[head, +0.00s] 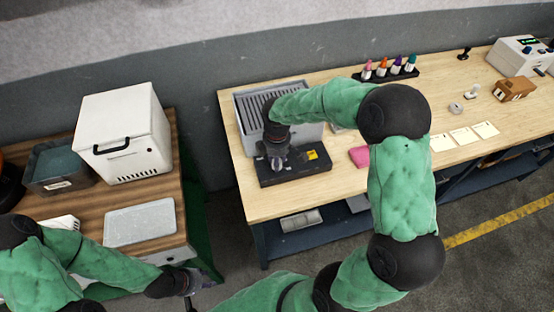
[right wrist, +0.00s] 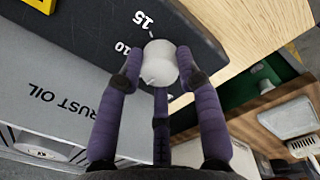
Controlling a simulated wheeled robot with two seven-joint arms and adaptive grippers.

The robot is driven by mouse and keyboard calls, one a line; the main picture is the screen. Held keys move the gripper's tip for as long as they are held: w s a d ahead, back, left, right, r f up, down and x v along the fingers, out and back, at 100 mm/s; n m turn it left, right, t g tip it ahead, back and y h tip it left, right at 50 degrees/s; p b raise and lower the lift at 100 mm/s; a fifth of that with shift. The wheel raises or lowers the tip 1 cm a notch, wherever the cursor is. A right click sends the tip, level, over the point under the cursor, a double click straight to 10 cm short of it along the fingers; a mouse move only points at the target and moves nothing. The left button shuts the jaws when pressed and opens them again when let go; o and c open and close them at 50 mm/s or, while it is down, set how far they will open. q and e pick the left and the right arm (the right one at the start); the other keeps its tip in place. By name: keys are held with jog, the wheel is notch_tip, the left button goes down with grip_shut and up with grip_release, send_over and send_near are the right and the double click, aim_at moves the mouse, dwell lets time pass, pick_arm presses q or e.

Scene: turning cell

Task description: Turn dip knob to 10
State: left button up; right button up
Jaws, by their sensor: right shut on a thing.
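The dip knob (right wrist: 160,62) is a pale round knob on the dark panel (right wrist: 85,35) of the control box. Numbers 15 and 10 are printed beside it. A faint mark shows at the knob's lower left; I cannot tell for sure which number it points to. My right gripper (right wrist: 157,75) is shut on the knob, with fingers on both sides and one below. In the head view my right gripper (head: 277,162) hides the knob on the black control box (head: 305,168). My left gripper (head: 192,291) hangs at the lower left, away from the box; its fingers are unclear.
A grey slatted tank (head: 300,134) stands behind the control box; its wall reads RUST OIL in the right wrist view (right wrist: 50,95). A pink block (head: 359,157) lies to the right. A white box (head: 122,130) and grey tray (head: 140,222) sit on the left table.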

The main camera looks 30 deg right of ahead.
jog(key=m, duration=0.5)
jog(key=shift+b, duration=0.4)
jog(key=m, duration=0.5)
jog(key=shift+b, duration=0.4)
jog(key=shift+m, duration=0.3)
jog(key=o, duration=1.1)
jog(key=shift+w, duration=0.1)
jog(key=shift+o, duration=0.2)
notch_tip(320, 180, up, 12)
jog(key=shift+a, duration=0.3)
